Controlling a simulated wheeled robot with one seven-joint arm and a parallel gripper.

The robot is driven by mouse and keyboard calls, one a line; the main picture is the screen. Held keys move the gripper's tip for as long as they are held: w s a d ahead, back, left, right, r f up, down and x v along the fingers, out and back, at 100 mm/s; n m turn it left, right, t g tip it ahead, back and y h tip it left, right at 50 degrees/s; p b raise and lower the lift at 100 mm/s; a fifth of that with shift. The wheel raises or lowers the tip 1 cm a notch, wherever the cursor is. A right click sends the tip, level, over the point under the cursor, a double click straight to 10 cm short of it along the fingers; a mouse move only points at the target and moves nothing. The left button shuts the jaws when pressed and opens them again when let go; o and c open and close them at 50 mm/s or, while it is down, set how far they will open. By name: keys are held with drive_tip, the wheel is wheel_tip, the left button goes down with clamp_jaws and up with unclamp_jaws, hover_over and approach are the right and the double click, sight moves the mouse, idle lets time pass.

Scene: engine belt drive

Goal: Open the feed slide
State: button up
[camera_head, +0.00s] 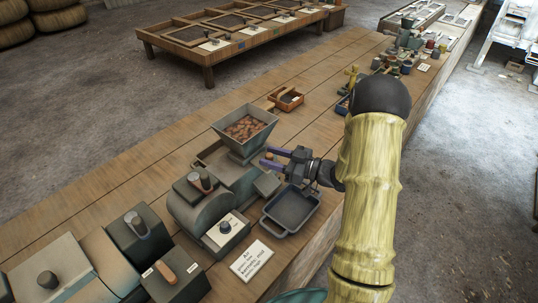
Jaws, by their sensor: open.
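A grey-green mill with a square hopper (244,130) stands on the wooden bench, and the hopper holds brown kernels. My gripper (267,158) reaches in from the right, just below the hopper's right side. Its two purple fingers are open and point left. A small reddish-brown knob (268,156) shows between or just behind the fingers; it may belong to the feed slide. The slide itself is mostly hidden by the hopper and fingers, and I cannot tell its position. I cannot tell whether the fingers touch the knob.
A dark tray (291,208) sits below my gripper, near the bench's front edge. A handwritten card (252,260) and a dial box (225,231) are in front of the mill. A small wooden box (287,99) lies behind the hopper. Other machines stand at lower left.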

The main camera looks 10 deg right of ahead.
drive_tip(key=shift+w+a, duration=0.35)
drive_tip(key=shift+a, duration=0.15)
clamp_jaws()
drive_tip(key=shift+s, duration=0.1)
